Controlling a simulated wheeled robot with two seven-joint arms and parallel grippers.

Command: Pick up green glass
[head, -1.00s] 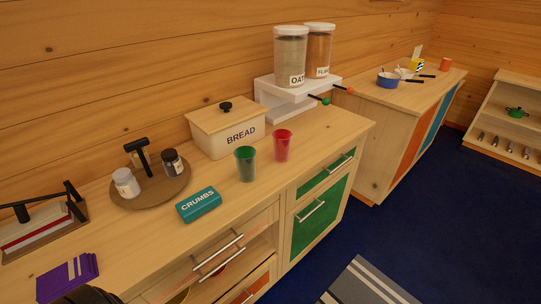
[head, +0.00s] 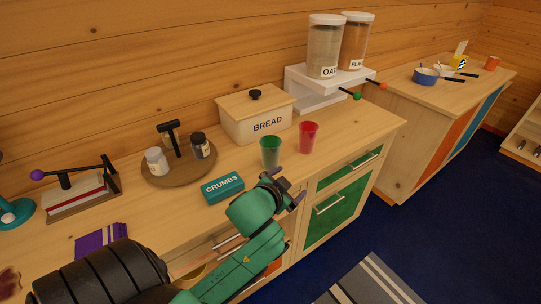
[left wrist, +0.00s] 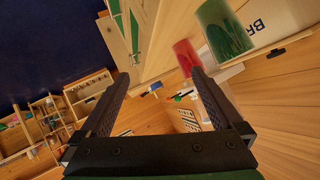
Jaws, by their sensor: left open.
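The green glass (head: 270,151) stands upright on the wooden counter, left of the red glass (head: 308,137). My left gripper (head: 288,185) is open and empty, in front of the green glass near the counter's front edge. In the left wrist view the gripper (left wrist: 160,76) has its two fingers spread with nothing between them. There the green glass (left wrist: 226,32) is at the upper right, outside the fingers, and the red glass (left wrist: 187,57) shows just beyond the right fingertip. My right gripper is not in view.
The blue crumbs box (head: 222,188) lies left of the green glass. The bread bin (head: 255,122) stands behind the glasses. A round tray (head: 178,178) with jars is farther left. A white riser (head: 313,91) holds the oat and flake canisters. Counter right of the red glass is clear.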

